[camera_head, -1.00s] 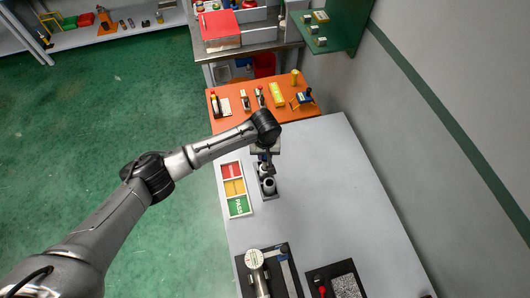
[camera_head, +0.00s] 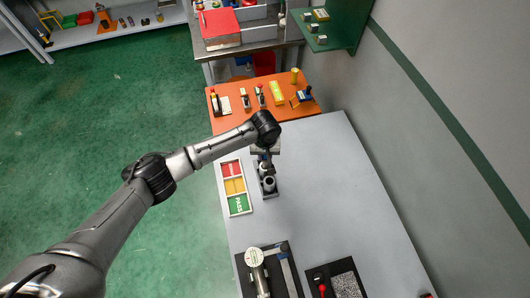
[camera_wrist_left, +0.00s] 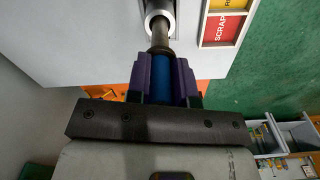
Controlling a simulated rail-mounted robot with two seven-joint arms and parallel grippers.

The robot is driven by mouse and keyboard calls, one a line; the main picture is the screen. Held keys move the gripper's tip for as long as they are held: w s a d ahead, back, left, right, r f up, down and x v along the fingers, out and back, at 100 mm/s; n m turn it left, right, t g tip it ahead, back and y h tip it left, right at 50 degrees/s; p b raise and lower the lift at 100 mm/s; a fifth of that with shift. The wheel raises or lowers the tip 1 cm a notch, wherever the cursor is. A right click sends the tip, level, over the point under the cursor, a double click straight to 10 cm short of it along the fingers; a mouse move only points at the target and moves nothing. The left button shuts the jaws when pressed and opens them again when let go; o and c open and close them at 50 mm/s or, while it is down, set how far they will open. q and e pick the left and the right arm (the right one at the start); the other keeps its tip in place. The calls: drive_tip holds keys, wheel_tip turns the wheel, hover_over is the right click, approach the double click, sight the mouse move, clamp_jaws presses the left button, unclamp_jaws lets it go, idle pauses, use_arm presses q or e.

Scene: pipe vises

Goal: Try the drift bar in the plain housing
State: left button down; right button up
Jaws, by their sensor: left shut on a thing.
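My left gripper (camera_wrist_left: 160,75) has purple fingers shut on the blue grip of the drift bar (camera_wrist_left: 160,38). The bar's dark metal shaft reaches to a round, bright metal housing (camera_wrist_left: 152,10) at the top of the wrist view. The shaft's end overlaps the housing's mouth; how deep it sits, if at all, I cannot tell. In the head view the left gripper (camera_head: 267,162) is over a dark holder (camera_head: 276,191) with two pale round housings, the nearer one (camera_head: 269,184) uncovered. Which is the plain one I cannot tell. My right gripper is not in view.
A tray with red, yellow and green fields (camera_head: 235,188) lies left of the holder. A gauge on a black base (camera_head: 257,262) and a dark mat (camera_head: 340,278) lie at the front. An orange bench (camera_head: 235,101) with tools stands behind. The table's right side is clear.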

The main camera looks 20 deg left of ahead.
use_arm(q)
drive_tip(key=shift+f, duration=0.5)
idle(0.6)
drive_tip(key=c, duration=1.3)
unclamp_jaws()
